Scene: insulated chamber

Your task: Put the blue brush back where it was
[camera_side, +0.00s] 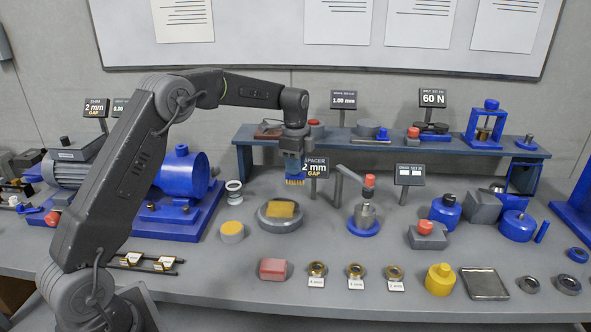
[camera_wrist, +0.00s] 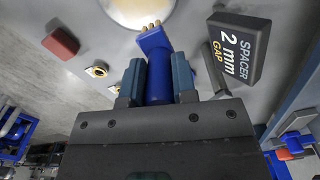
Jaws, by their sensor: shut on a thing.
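My gripper (camera_side: 293,152) is shut on the blue brush (camera_side: 294,171) and holds it in the air with its yellow bristles down. In the wrist view the fingers (camera_wrist: 158,82) close on both sides of the blue handle, and the brush (camera_wrist: 153,40) points away from the jaws. Below the bristles stands a round grey base with a yellow pad (camera_side: 280,210). A pale round surface (camera_wrist: 138,10) shows past the bristles in the wrist view. I cannot tell which spot the brush came from.
The "SPACER 2 mm GAP" sign (camera_side: 315,168) stands close behind the brush. A raised shelf (camera_side: 390,149) with several items runs behind. A red block (camera_side: 273,269) and several brass rings sit in front. A blue motor (camera_side: 183,174) is at left.

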